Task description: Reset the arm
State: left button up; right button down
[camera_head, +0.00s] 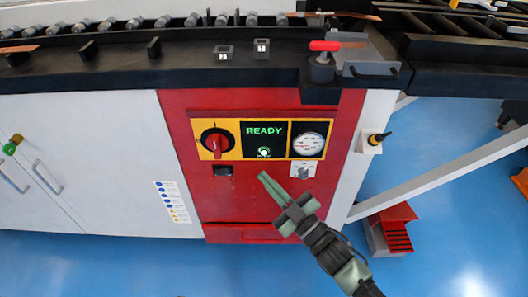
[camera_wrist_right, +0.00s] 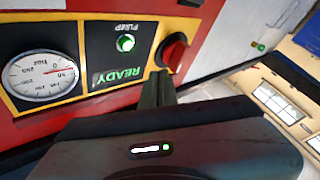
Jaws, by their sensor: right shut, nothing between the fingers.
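My right gripper (camera_head: 265,178) is in front of the red machine front, just below the control panel (camera_head: 228,128), its fingers shut with nothing between them. In the right wrist view the closed fingers (camera_wrist_right: 157,85) point toward the panel, which appears upside down. The display (camera_head: 265,138) reads READY in green. A lit green pump button (camera_head: 264,152) is below the text, and it also shows in the wrist view (camera_wrist_right: 125,43). Whether the fingertips touch anything cannot be told. My left gripper is not in view.
A red rotary knob (camera_head: 217,143) and a round gauge (camera_head: 308,144) flank the display. A small grey knob (camera_head: 303,172) sits below the gauge. A red step (camera_head: 390,228) is at the right. Blue floor lies in front.

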dwell(0.3)
